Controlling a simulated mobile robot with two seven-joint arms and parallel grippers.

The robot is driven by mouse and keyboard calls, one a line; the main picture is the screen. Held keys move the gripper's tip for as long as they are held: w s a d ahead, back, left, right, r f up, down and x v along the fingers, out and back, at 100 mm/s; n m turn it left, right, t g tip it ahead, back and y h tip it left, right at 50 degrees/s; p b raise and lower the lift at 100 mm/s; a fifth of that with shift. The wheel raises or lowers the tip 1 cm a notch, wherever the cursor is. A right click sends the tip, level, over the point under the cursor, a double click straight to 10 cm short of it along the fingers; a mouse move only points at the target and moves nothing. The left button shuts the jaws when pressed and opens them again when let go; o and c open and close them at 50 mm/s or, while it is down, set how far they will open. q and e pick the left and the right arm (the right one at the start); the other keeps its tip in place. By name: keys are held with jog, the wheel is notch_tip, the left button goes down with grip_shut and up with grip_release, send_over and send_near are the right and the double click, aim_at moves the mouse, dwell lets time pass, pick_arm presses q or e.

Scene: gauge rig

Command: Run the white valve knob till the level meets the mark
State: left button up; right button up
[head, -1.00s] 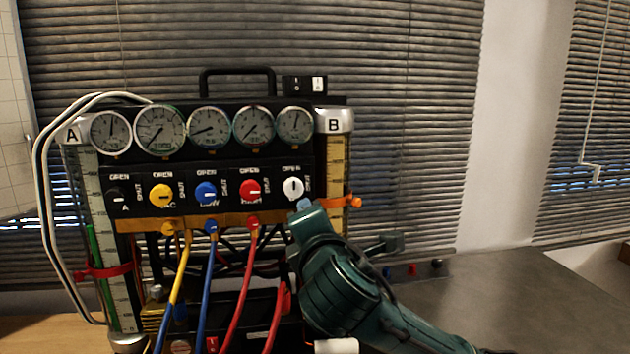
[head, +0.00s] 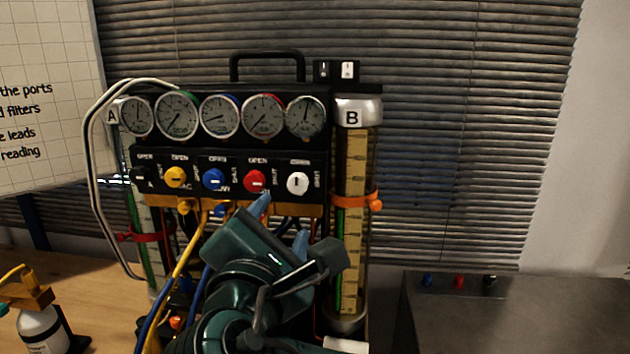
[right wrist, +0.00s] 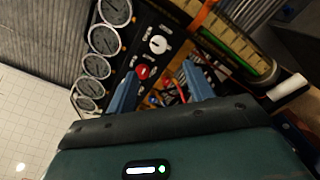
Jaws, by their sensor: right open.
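The white valve knob (head: 297,183) is at the right end of the knob row on the black gauge panel; it also shows in the right wrist view (right wrist: 158,45). Its dark pointer line is near vertical in the head view. My right gripper (head: 281,224) is open and empty, its blue fingers just below the red and white knobs, apart from the white one. Tube B (head: 354,160) stands right of the panel with an orange clamp (head: 357,200). A green column (head: 338,250) shows inside it; its top is near the clamp, exact height unclear. My left gripper is out of view.
A red knob (head: 254,181) sits close left of the white one, then blue and yellow knobs. Hoses hang below the panel around my right arm. Tube A (head: 155,270) with a red clamp stands left. A bottle (head: 40,330) stands at the lower left.

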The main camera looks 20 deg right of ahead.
aim_at(297, 186)
jog(key=p+x, duration=0.2)
jog(key=x, duration=1)
jog(key=shift+w, duration=0.4)
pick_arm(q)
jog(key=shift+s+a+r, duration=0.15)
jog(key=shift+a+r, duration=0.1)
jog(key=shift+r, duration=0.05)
pick_arm(e)
jog(key=shift+c, duration=0.5)
jog(key=c, duration=0.9)
jog(key=shift+o, duration=0.2)
